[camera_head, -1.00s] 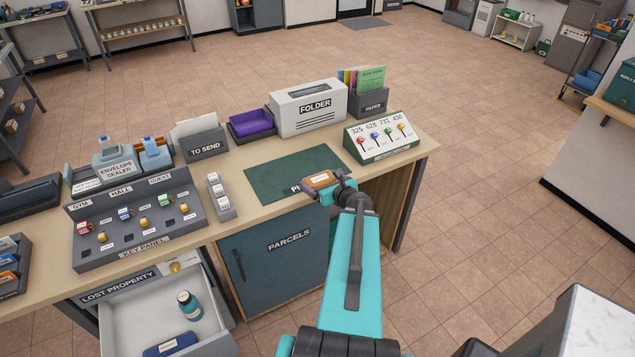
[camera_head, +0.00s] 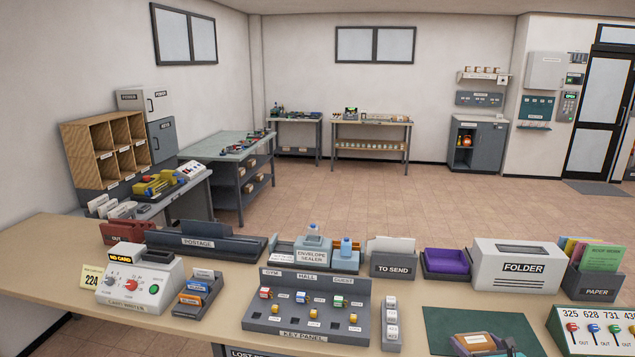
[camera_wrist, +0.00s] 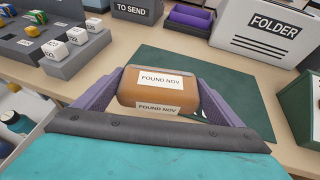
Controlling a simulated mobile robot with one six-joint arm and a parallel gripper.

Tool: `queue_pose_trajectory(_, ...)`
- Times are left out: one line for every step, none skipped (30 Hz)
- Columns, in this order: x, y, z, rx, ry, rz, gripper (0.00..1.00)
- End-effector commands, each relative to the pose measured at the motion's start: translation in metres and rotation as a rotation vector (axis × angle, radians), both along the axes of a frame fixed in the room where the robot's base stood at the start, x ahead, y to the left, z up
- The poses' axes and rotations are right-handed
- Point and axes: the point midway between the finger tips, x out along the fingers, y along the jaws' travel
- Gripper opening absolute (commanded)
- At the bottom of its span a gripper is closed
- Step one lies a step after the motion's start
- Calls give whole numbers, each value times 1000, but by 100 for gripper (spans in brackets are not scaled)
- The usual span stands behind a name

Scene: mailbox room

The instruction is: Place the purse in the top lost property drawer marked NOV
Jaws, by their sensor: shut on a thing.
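The purse is a small orange-brown pouch (camera_wrist: 150,105) with white labels reading FOUND NOV. My gripper (camera_wrist: 160,98) is shut on it, with one purple finger at each side. In the head view the purse (camera_head: 474,341) shows at the lower edge, above the front of the green mat (camera_head: 452,320). Only the top of the lost property unit's label (camera_head: 246,352) shows at the bottom of the head view. In the wrist view, part of an open pale drawer (camera_wrist: 42,108) shows at the left, with a blue bottle (camera_wrist: 17,122) in it. The drawer's month mark is not visible.
The key panel (camera_head: 303,336), a folder machine (camera_head: 520,268), a purple tray (camera_head: 446,262), a paper holder (camera_head: 592,288) and a card writer (camera_head: 140,290) stand on the desk (camera_head: 60,250). A tag rack (camera_head: 391,330) stands left of the mat.

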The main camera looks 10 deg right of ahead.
Motion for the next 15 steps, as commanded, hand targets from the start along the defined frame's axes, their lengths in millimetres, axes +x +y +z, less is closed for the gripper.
queue_pose_trajectory(13, 15, 0, -3, -3, 42, 65)
queue_pose_trajectory(19, 23, 1, -4, -1, 65, 65)
queue_pose_trajectory(27, 35, 2, -2, -2, 97, 65)
queue_pose_trajectory(32, 43, 3, -2, -2, 120, 65)
queue_pose_trajectory(38, 52, 4, -2, -2, 143, 65)
queue_pose_trajectory(45, 64, 6, -3, -2, 174, 65)
queue_pose_trajectory(50, 72, 7, -3, -2, 198, 65)
queue_pose_trajectory(55, 82, 8, -2, -2, 221, 65)
queue_pose_trajectory(61, 93, 9, -2, -2, 250, 65)
queue_pose_trajectory(66, 102, 10, -1, -2, 273, 65)
queue_pose_trajectory(70, 110, 11, -2, -2, 294, 65)
queue_pose_trajectory(75, 121, 12, -2, -1, 323, 65)
queue_pose_trajectory(78, 130, 13, -1, -1, 345, 65)
queue_pose_trajectory(82, 138, 14, -2, -2, 364, 65)
queue_pose_trajectory(86, 150, 15, -2, -2, 394, 65)
